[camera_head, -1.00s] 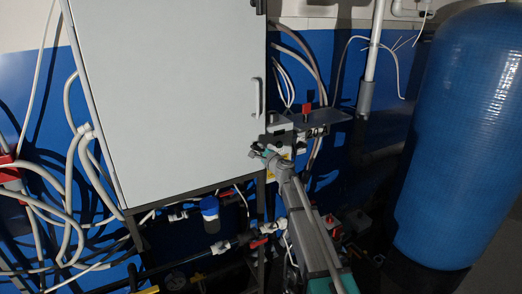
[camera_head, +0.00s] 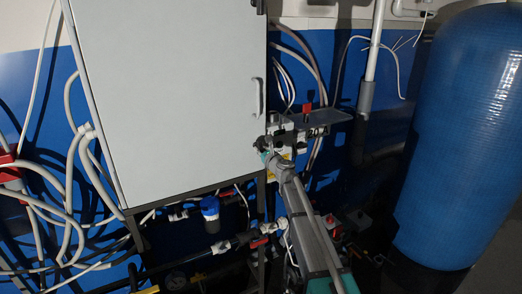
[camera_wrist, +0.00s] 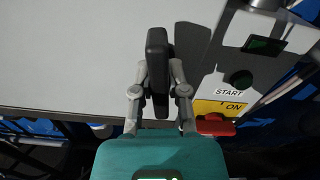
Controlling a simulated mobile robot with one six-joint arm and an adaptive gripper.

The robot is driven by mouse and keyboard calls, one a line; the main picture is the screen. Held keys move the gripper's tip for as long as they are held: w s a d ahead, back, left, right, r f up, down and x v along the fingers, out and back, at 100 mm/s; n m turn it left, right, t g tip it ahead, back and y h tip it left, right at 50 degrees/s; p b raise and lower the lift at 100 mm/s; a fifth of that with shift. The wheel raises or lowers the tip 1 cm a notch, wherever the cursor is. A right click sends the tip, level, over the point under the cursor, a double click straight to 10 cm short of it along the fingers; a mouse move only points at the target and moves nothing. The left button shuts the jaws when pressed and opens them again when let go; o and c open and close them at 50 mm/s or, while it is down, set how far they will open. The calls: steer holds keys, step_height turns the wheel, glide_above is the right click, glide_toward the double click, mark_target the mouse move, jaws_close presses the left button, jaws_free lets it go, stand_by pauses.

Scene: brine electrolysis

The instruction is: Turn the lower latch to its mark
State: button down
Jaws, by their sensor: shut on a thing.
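The latch's mark cannot be made out. In the head view my gripper (camera_head: 263,147) is small and partly covered by my own wrist, at the lower right edge of the cabinet door (camera_head: 165,100). A grey door handle (camera_head: 257,97) is above it.
A small shelf (camera_head: 325,116) juts out beside the cabinet. Hoses (camera_head: 78,170) hang at left; a blue tank (camera_head: 465,130) stands at right.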

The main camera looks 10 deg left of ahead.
steer(key=shift+w+m, duration=0.1)
steer(key=shift+m, duration=1)
steer(key=c, duration=0.6)
jaws_free()
steer(key=shift+d, duration=0.1)
steer(key=shift+c, duration=0.2)
steer(key=v, duration=1.2)
